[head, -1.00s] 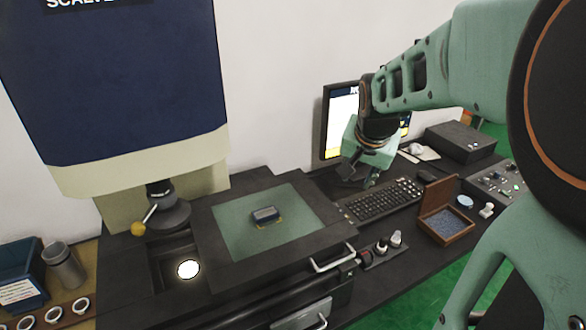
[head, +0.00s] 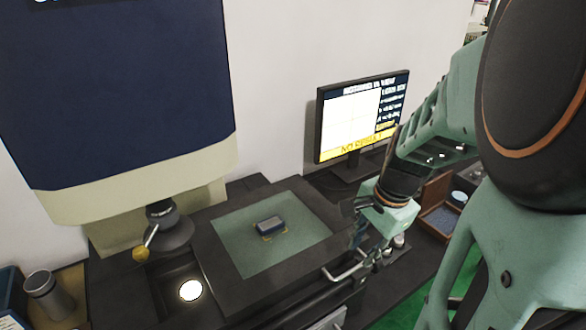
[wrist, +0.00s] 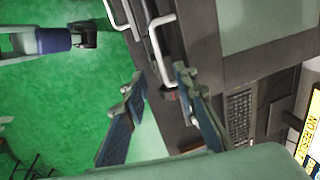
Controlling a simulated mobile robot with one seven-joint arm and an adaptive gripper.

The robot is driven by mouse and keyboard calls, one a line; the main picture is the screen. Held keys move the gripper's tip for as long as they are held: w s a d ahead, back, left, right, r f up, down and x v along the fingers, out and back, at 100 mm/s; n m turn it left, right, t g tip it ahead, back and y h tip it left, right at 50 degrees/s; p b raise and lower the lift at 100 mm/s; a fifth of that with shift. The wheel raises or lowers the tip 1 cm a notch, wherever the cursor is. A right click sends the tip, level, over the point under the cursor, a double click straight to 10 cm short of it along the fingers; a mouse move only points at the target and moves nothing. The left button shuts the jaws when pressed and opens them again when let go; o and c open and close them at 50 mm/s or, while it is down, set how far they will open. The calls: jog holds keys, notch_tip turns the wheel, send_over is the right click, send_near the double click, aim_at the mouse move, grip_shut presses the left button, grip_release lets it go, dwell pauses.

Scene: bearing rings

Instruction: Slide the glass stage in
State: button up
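The glass stage is a dark frame (head: 215,232) around a greenish glass plate (head: 245,248). It sits to the right of a round lit spot (head: 190,291) under the lens. A small blue-grey block (head: 269,224) with yellowish edging lies on the glass. A metal bar handle (head: 347,270) is on the stage's front right edge; it also shows in the wrist view (wrist: 155,42). My gripper (head: 360,236) is beside the stage's right edge, near the handle. In the wrist view my gripper (wrist: 160,77) has its fingers spread, empty, with the handle just beyond the fingertips.
A second bar handle (wrist: 116,14) shows lower on the machine's front. A monitor (head: 360,118) stands behind my gripper. A keyboard (wrist: 238,118) lies beside the stage. A wooden box (head: 437,215) and small parts are at right. A metal cup (head: 48,294) stands at far left.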

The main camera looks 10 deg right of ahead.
aim_at(353, 268)
jog(key=f, duration=0.2)
jog(key=w+f+b, duration=0.1)
jog(key=f, duration=0.4)
jog(key=shift+w+a+f+b, duration=0.1)
jog(key=shift+w+a+b, duration=0.1)
jog(key=shift+b, duration=0.15)
jog(key=shift+c, duration=0.7)
grip_shut()
